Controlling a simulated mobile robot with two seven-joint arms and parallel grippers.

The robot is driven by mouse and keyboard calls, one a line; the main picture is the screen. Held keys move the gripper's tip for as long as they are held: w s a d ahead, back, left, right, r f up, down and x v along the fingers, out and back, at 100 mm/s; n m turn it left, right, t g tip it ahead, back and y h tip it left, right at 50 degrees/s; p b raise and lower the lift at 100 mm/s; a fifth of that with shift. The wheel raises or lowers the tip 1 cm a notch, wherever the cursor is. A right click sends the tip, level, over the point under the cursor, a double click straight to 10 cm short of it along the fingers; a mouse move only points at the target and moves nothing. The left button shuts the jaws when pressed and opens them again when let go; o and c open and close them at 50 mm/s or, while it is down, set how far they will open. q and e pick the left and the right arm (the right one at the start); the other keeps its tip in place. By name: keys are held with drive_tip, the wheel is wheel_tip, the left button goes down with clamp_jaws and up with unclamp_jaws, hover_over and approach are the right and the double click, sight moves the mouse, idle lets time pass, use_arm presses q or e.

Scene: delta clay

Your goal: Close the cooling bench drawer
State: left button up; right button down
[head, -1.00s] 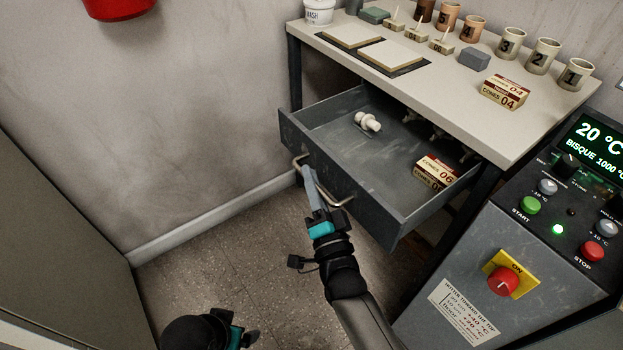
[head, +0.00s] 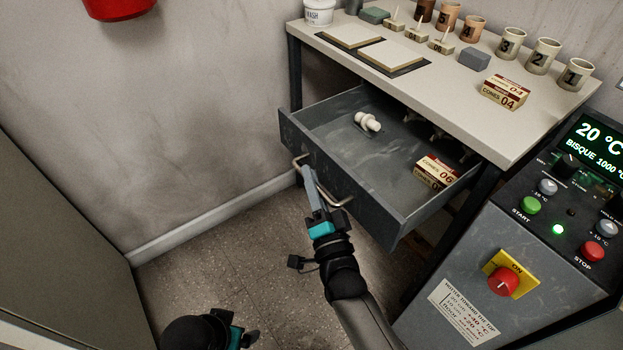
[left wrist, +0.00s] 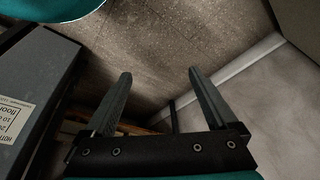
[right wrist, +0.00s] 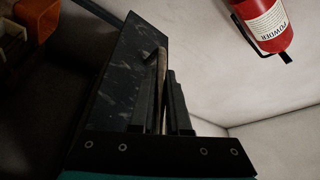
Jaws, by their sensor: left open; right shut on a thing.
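The cooling bench drawer (head: 345,195) is grey metal and stands pulled well out from under the bench top (head: 440,85) in the head view. A bar handle (head: 338,203) runs along its front. My right gripper (head: 307,170) is at the left part of the handle, shut on it. The right wrist view shows the handle (right wrist: 161,65) between the fingers (right wrist: 163,95), with the dark drawer front (right wrist: 128,75) beside it. My left gripper (left wrist: 160,85) is open and empty over the floor. In the head view the left gripper is at the bottom edge, its fingers barely visible.
In the drawer lie a white knobbed piece (head: 367,121) and a cones box (head: 436,170). Cups, tiles and another cones box (head: 504,91) stand on the bench top. A kiln control panel (head: 545,225) is at the right. The floor (head: 235,260) at the left is clear.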

sight(332, 171)
drive_tip(key=shift+d, duration=0.1)
idle(0.3)
drive_tip(key=w+d, duration=0.1)
drive_tip(key=d, duration=0.1)
drive_tip(key=w+d, duration=0.1)
drive_tip(key=d, duration=0.1)
drive_tip(key=shift+w, duration=0.4)
drive_tip(key=w+d+b, duration=0.1)
drive_tip(key=w+d, duration=0.1)
drive_tip(key=d, duration=0.1)
drive_tip(key=w+d+b, duration=0.1)
drive_tip(key=w+d, duration=0.2)
drive_tip(key=d, duration=0.1)
drive_tip(key=w+d+b, duration=0.1)
drive_tip(key=w+d, duration=0.1)
drive_tip(key=d, duration=0.1)
drive_tip(key=shift+w+d, duration=0.3)
drive_tip(key=shift+w, duration=0.1)
use_arm(q)
wheel_tip(332, 171, up, 8)
drive_tip(key=w+d+t, duration=0.1)
drive_tip(key=w+d, duration=0.1)
drive_tip(key=shift+f, duration=0.25)
use_arm(e)
drive_tip(key=shift+w+d, duration=0.4)
drive_tip(key=shift+d, duration=0.15)
drive_tip(key=c, duration=0.9)
unclamp_jaws()
drive_tip(key=shift+s, duration=0.1)
